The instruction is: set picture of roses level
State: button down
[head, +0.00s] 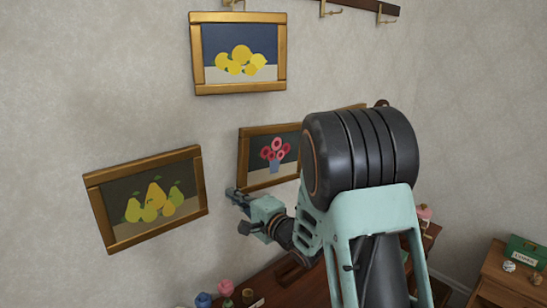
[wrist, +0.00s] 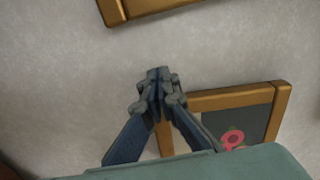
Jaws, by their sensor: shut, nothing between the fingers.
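The picture of roses (head: 276,150), pink-red flowers in a blue vase in a gold frame, hangs on the wall at the middle of the head view. Its top edge climbs toward the right there; my arm hides much of its right side. In the wrist view its gold frame and one pink flower (wrist: 232,139) show at lower right. My gripper (head: 231,191) is shut and empty by the frame's lower left corner in the head view. In the wrist view my gripper (wrist: 158,76) overlaps the frame's near corner; I cannot tell whether it touches.
A lemon picture (head: 238,55) hangs above and a tilted pear picture (head: 150,200) hangs to the left. A wooden rail with hooks (head: 331,10) is at the top. A wooden surface (head: 270,288) with small colored objects lies below. Bare wall surrounds the pictures.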

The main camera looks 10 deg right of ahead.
jog(key=shift+w+d, duration=0.55)
jog(key=shift+d, duration=0.25)
jog(key=shift+w+d, duration=0.5)
jog(key=shift+d, duration=0.25)
dwell(2.0)
jog(key=shift+a, duration=0.1)
send_near(240, 188)
jog(key=shift+s+a, duration=0.5)
jog(key=shift+a, duration=0.2)
dwell(0.7)
